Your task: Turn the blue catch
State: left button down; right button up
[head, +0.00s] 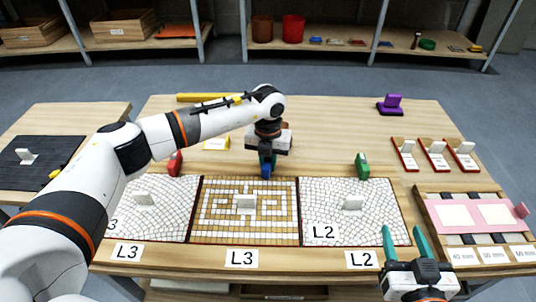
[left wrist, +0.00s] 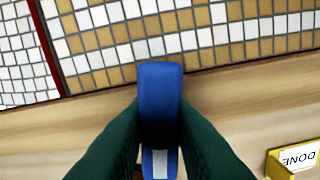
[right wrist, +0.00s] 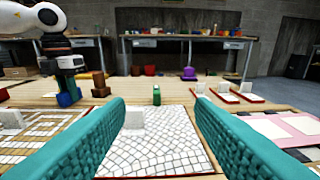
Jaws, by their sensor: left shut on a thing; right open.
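The blue catch (head: 266,172) stands at the back edge of the middle mosaic panel (head: 210,208), which has a brown and white pattern. My left gripper (head: 267,157) points down over it, with its dark green fingers shut on the catch from both sides. In the left wrist view the catch (left wrist: 160,82) sits between the fingers, its long side pointing toward the panel; its lower part is partly hidden. My right gripper (head: 404,230) is open and empty, in front of the right white panel (head: 385,222).
A red catch (head: 175,163) and a green catch (head: 362,166) stand at the backs of the side panels. A DONE card (left wrist: 300,158) lies near the left gripper. Red-edged holders (head: 434,155) and a pink board (head: 470,214) are at right.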

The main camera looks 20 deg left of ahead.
pick_arm(q)
jog(key=shift+n+p, duration=0.75)
jog(key=shift+n, duration=0.45)
pick_arm(e)
jog(key=s+d+f+g+h, duration=0.1)
jog(key=s+d+f+g, duration=0.1)
jog(key=s+f+g, duration=0.2)
notch_tip(320, 180, down, 3)
jog(key=shift+g+h, duration=0.4)
jog(key=shift+g, duration=0.4)
jog(key=shift+d, duration=0.1)
pick_arm(q)
jog(key=c, duration=1.3)
grip_release()
jog(key=shift+r, duration=0.1)
jog(key=shift+r, duration=0.35)
notch_tip(320, 180, up, 11)
jog(key=p, duration=0.2)
jog(key=shift+p, duration=0.35)
pick_arm(e)
jog(key=s+d+f+g+h, duration=0.1)
jog(key=s+f+g, duration=0.1)
jog(key=s, duration=0.3)
jog(key=s+d+f+g, duration=0.2)
jog(key=s+g, duration=0.3)
jog(key=shift+s+d+f+m+h, duration=0.25)
jog(key=shift+s+m+h, duration=0.05)
jog(key=shift+h, duration=0.1)
